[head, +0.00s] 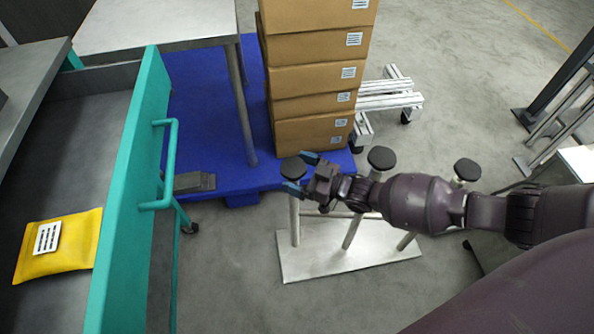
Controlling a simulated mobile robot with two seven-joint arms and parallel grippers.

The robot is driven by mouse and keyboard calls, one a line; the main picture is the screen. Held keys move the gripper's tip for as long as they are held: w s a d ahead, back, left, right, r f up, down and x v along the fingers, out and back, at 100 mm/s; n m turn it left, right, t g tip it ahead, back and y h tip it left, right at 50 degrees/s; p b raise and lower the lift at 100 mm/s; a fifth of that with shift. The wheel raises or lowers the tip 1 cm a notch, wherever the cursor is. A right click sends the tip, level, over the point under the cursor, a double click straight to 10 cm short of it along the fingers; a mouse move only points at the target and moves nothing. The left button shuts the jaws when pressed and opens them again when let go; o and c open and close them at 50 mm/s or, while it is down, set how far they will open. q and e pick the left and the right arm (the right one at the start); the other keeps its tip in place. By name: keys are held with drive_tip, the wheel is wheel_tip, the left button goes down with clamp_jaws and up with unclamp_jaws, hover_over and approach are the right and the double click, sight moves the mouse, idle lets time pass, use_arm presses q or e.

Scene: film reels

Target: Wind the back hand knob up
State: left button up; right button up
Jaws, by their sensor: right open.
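Three black round knobs stand on metal posts above a pale metal base plate (350,265): a left knob (293,167), a middle knob (381,157) and a right knob (467,169). I cannot tell which one is the back hand knob. My right gripper (300,173) reaches in from the right, past the middle and right posts. Its blue-tipped fingers are open, one on the far side and one on the near side of the left knob. Whether they touch it is unclear. My left gripper is out of view.
Stacked cardboard boxes (312,77) stand on a blue platform (190,105) behind the knobs. A teal-edged cart (130,170) with a yellow packet (58,245) is at left. An aluminium frame (390,96) stands behind. Grey floor is clear at upper right.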

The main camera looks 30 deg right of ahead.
use_arm(q)
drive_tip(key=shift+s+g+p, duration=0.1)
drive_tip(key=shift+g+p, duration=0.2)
drive_tip(key=shift+p, duration=0.55)
use_arm(e)
drive_tip(key=v, duration=1)
drive_tip(key=shift+s, duration=0.15)
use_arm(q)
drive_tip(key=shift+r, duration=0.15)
